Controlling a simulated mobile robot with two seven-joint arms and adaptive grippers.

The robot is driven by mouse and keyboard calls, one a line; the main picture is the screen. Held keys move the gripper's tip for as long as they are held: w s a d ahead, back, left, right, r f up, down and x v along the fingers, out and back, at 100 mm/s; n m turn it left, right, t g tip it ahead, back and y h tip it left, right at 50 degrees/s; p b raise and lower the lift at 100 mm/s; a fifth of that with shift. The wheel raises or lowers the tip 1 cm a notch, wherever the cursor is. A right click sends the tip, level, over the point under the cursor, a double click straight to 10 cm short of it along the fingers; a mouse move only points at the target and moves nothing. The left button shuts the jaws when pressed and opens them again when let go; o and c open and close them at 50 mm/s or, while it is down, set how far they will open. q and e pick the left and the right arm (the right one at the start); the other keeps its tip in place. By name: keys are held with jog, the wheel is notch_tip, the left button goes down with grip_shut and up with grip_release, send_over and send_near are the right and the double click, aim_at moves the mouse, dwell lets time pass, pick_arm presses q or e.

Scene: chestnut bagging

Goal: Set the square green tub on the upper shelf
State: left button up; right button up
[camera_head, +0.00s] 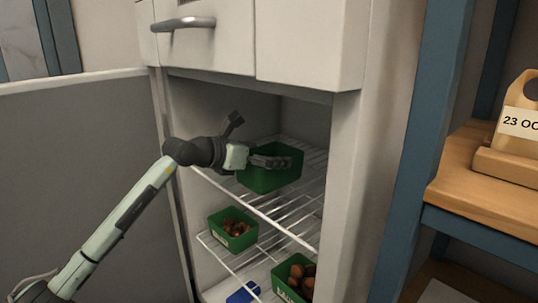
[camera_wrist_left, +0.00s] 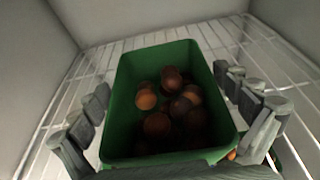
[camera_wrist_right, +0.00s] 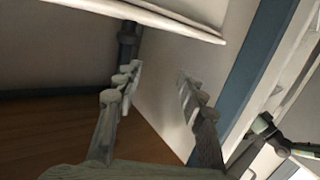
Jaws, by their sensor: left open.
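The square green tub (camera_head: 271,181), holding several brown chestnuts, sits on the wire upper shelf (camera_head: 297,206) inside the open cabinet. The tub also shows from above in the left wrist view (camera_wrist_left: 118,118). My left gripper (camera_head: 270,161) is open at the tub, with one set of fingers beside each side wall. The fingers look close to the walls; I cannot tell whether they touch. My right gripper (camera_wrist_right: 158,84) shows only in the right wrist view, open and empty, away from the tub.
Below, another green tub of chestnuts (camera_head: 232,241) stands on the lower rack. A further green tub (camera_head: 281,281) and a blue object (camera_head: 243,292) are lower down. The open cabinet door (camera_head: 80,150) is at left. A wooden bench (camera_head: 460,190) stands at right.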

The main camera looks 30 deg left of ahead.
pick_arm(q)
jog(key=shift+r, duration=0.1)
jog(key=shift+v, duration=1.05)
pick_arm(e)
jog(key=shift+w+d+f, duration=0.1)
jog(key=shift+d+f, duration=0.15)
pick_arm(q)
jog(key=v, duration=1)
jog(key=shift+b, duration=0.4)
pick_arm(e)
jog(key=shift+t+y, duration=0.6)
jog(key=shift+t, duration=0.3)
jog(key=r, duration=0.1)
jog(key=a+r, duration=0.1)
jog(key=r, duration=0.1)
jog(key=a+r, duration=0.1)
jog(key=shift+s+a+r, duration=0.1)
jog(key=shift+s+r, duration=0.1)
jog(key=shift+r, duration=0.05)
